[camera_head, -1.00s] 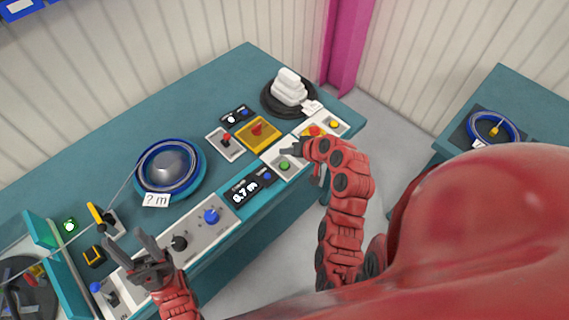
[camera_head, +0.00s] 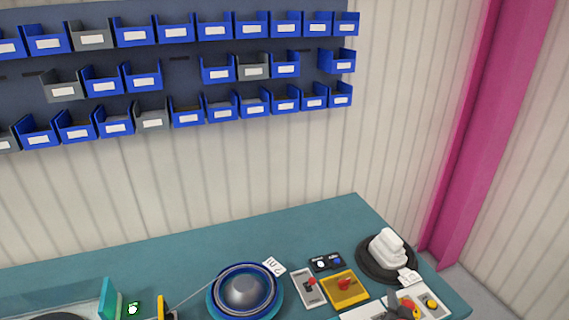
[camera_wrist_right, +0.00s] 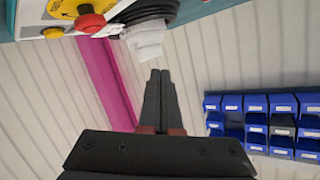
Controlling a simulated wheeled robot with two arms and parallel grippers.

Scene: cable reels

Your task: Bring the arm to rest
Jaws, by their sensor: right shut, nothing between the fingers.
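My right gripper (camera_head: 398,312) shows only as a dark piece at the bottom edge of the head view, by the control panel. In the right wrist view my right gripper (camera_wrist_right: 160,72) has its two fingers together with nothing between them. My right arm is below the head view's edge. My left gripper is out of view.
On the teal bench (camera_head: 330,225) stand a blue-rimmed reel (camera_head: 245,290), a yellow plate with a red switch (camera_head: 344,287) and a dark disc with a white stack (camera_head: 386,247). Blue and grey bins (camera_head: 216,70) hang on the wall. A pink column (camera_head: 478,130) stands right.

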